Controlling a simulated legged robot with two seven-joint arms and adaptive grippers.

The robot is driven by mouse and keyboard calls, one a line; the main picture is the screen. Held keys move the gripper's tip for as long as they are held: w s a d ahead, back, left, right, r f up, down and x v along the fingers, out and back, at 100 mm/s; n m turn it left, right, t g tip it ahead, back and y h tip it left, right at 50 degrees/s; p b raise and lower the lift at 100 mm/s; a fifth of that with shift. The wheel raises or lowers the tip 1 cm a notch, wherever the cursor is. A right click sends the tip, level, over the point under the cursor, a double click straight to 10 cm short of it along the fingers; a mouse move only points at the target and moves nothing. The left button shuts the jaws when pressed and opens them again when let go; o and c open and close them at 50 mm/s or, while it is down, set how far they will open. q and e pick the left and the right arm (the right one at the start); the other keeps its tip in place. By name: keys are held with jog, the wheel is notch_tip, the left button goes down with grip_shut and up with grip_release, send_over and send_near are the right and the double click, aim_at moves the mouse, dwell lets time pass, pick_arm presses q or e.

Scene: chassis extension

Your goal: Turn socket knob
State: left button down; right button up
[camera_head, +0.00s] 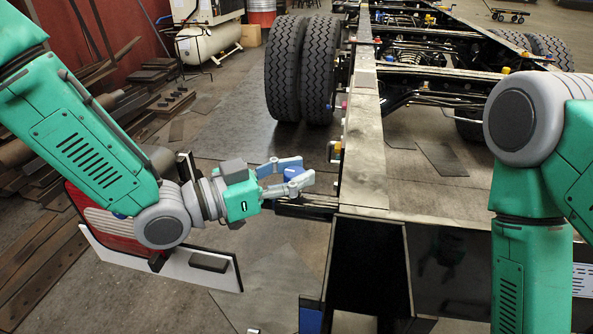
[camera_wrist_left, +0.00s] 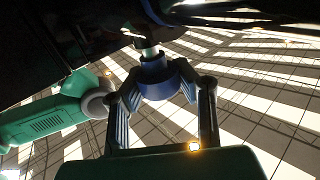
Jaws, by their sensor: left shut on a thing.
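The socket knob (camera_wrist_left: 158,82) is a blue round piece on a short pale shaft in the left wrist view. Its shaft runs up into dark structure. My left gripper (camera_wrist_left: 162,88) is shut on the knob, with one finger on each side of it. In the head view my left gripper (camera_head: 300,178) is beside the left rail of the truck chassis (camera_head: 368,140), near its front end. Blue shows between its fingers there, but the knob's outline is mostly hidden. My right arm stands at the right of the head view, and its gripper is out of view.
Large black tyres (camera_head: 303,70) stand behind the left gripper, outside the rail. A red and white panel (camera_head: 110,232) is under my left arm. Wood and metal bars (camera_head: 35,235) lie along the left wall. Open floor lies between these and the chassis.

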pick_arm(q)
jog(key=shift+t, duration=0.3)
jog(key=shift+f+n+t+y, duration=0.1)
jog(key=shift+n+t+y, duration=0.7)
jog(key=shift+n+t, duration=0.2)
jog(key=n+t+y, duration=0.2)
jog(key=y, duration=0.1)
jog(key=shift+s+n+t, duration=0.1)
jog(key=shift+n+t, duration=0.2)
jog(key=shift+t, duration=0.1)
jog(key=n+t+y, duration=0.2)
jog(key=y, duration=0.1)
jog(key=shift+n+t+y+p, duration=0.7)
jog(key=shift+n+t+y, duration=0.2)
jog(key=shift+n+y, duration=1.15)
jog(key=shift+y, duration=0.65)
jog(key=c, duration=1.1)
grip_release()
jog(key=shift+c, duration=0.2)
jog(key=shift+a, duration=0.1)
